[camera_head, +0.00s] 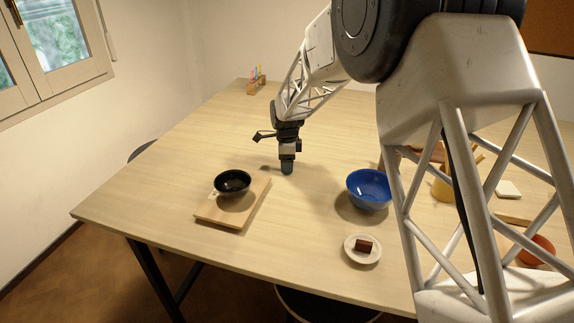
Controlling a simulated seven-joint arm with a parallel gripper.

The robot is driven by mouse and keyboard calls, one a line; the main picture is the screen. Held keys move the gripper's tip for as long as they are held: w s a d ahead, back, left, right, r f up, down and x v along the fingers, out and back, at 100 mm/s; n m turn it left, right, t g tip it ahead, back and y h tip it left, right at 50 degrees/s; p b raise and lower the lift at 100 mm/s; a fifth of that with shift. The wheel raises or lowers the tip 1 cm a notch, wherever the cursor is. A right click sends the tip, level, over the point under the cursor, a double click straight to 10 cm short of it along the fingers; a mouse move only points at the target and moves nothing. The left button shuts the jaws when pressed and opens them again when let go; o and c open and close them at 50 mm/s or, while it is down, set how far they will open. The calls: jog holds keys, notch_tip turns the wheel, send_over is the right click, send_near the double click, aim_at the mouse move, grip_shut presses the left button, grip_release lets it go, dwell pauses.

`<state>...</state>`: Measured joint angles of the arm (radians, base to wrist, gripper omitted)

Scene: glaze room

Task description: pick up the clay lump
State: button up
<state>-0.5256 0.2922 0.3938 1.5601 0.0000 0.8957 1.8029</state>
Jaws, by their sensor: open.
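A small dark brown block (364,245), which may be the clay lump, rests on a small white saucer (350,255) near the front edge of the table. My gripper (287,168) points down over the middle of the table, open, with a dark teal end. It is to the left of the saucer and farther back, well apart from the block. The gap between the fingers is too small to make out. An orange-red rounded thing (540,248) shows partly behind my arm at the right; its shape is not clear.
A black bowl (232,184) sits on a wooden board (213,212) at the left. A blue bowl (369,189) stands behind the saucer. A small holder with coloured sticks (256,83) is at the back. My arm hides part of the right side. The back left table is clear.

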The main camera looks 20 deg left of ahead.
jog(key=c, duration=1)
jog(key=shift+r, duration=0.7)
notch_tip(320, 180, up, 2)
jog(key=shift+r, duration=0.1)
jog(key=s+d, duration=0.2)
jog(key=s, duration=0.2)
jog(key=s+d+r, duration=0.1)
jog(key=s+d, duration=0.2)
jog(key=s, duration=0.2)
jog(key=s+d, duration=0.3)
jog(key=s, duration=0.2)
jog(key=shift+r, duration=0.2)
